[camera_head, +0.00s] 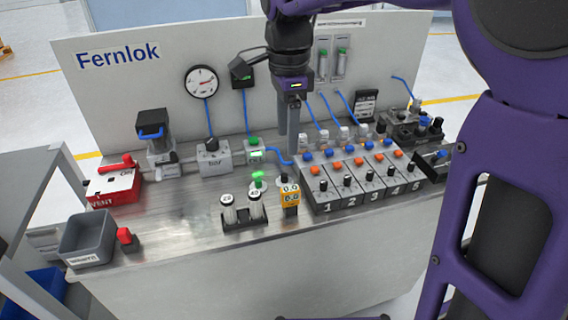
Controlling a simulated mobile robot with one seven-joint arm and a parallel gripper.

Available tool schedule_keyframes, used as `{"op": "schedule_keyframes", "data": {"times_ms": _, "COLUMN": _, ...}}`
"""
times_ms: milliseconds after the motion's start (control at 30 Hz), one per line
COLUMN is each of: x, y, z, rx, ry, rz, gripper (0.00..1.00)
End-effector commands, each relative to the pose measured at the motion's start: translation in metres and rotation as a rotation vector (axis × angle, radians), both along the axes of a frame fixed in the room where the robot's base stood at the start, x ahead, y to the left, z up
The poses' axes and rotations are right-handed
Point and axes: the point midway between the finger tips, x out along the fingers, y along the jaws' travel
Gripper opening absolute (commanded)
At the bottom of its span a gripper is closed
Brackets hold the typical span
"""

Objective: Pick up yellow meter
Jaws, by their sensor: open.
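The yellow meter (290,195) stands upright near the front middle of the metal bench.
A rack with two capped cylinders (243,213) stands just left of the meter. A numbered valve block (365,175) stands close on its right. A grey bin (88,240) and a red block (127,238) are at the front left. Bare bench (185,225) lies between.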

Motion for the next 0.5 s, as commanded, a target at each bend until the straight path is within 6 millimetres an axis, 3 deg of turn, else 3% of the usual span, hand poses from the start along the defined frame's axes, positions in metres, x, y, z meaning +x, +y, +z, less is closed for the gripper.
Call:
{"op": "schedule_keyframes", "data": {"times_ms": 167, "x": -0.002, "y": 0.000, "z": -0.026, "rx": -0.005, "ry": 0.008, "rz": -0.009, "gripper": 0.65}}
{"op": "schedule_keyframes", "data": {"times_ms": 500, "x": -0.001, "y": 0.000, "z": -0.098, "rx": -0.004, "ry": 0.006, "rz": -0.008, "gripper": 0.65}}
